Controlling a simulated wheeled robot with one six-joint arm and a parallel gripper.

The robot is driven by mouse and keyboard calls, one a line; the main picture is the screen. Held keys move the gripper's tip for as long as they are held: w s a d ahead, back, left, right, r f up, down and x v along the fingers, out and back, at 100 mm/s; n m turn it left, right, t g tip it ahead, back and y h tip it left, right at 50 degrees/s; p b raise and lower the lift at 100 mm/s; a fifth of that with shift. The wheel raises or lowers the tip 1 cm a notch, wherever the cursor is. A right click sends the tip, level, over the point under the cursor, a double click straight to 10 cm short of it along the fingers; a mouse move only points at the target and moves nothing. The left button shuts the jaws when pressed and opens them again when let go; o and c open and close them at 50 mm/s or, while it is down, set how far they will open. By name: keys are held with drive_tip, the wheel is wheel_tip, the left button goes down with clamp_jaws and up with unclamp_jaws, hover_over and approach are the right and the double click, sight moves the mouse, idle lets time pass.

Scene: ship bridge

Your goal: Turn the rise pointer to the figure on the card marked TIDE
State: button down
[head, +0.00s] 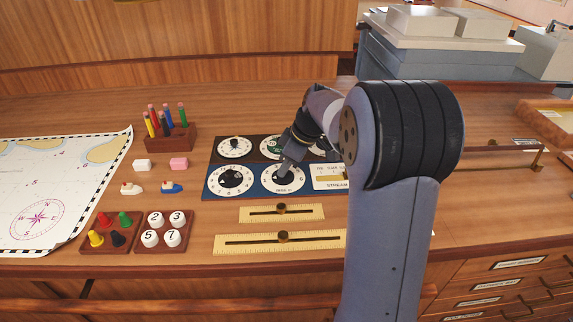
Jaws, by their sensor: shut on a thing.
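A blue board (209,189) on the wooden desk carries white-faced dials. The left dial (231,192) has a black pointer knob. The dial beside it (298,187) lies under my gripper (285,170), and its small caption is too small to read surely. My gripper points down and is shut on the knob at that dial's middle; the fingers hide most of the knob, so I cannot tell which figure it points to. A pale panel with a yellow strip, marked STREAM (330,184), is at the right, partly behind my arm. I cannot make out a card marked TIDE.
A darker board with dials (234,147) lies behind. Brass rulers with sliders (240,244) lie in front. To the left are a pencil block (170,138), erasers, toy boats, trays of pegs and numbered discs (129,248), and a chart (50,190). My arm blocks the right side.

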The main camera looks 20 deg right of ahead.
drive_tip(key=c, duration=1.3)
unclamp_jaws()
drive_tip(key=shift+o, duration=0.2)
drive_tip(key=v, duration=1.1)
drive_tip(key=shift+a+f, duration=0.1)
drive_tip(key=x, duration=1)
drive_tip(key=shift+w+f, duration=0.1)
drive_tip(key=shift+f, duration=0.3)
